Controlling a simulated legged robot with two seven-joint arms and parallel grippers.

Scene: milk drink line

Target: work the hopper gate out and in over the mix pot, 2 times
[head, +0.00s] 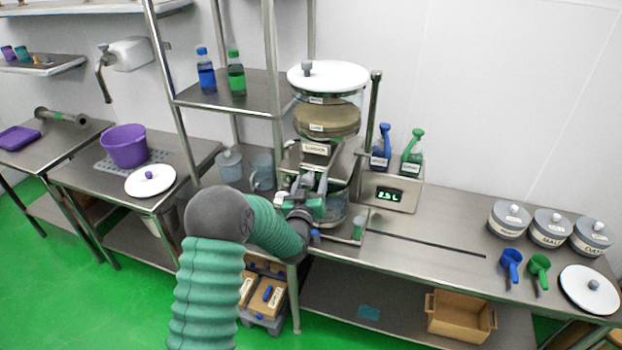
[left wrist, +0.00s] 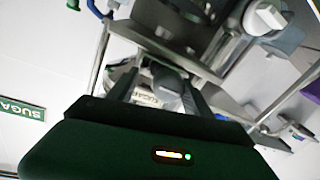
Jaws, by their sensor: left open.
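The clear hopper (head: 326,120), with pale powder in it and a white lid, stands over the bench. The hopper gate is at its base; a grey handle-like part (head: 308,179) shows there, partly covered by my gripper. The mix pot (head: 336,207) is below, mostly hidden behind my left gripper and the frame. My left gripper (head: 314,194) is at the front of the hopper base. In the left wrist view its open fingers (left wrist: 162,95) lie either side of a grey rounded part (left wrist: 168,98); I cannot tell if they touch it. My right gripper is not in view.
A scale display (head: 389,195) and blue and green bottles stand right of the hopper. Lidded tubs (head: 509,219) and scoops (head: 511,264) are at the bench's right end. The bench (head: 430,225) between is clear. A shelf post (head: 272,80) rises close on the left.

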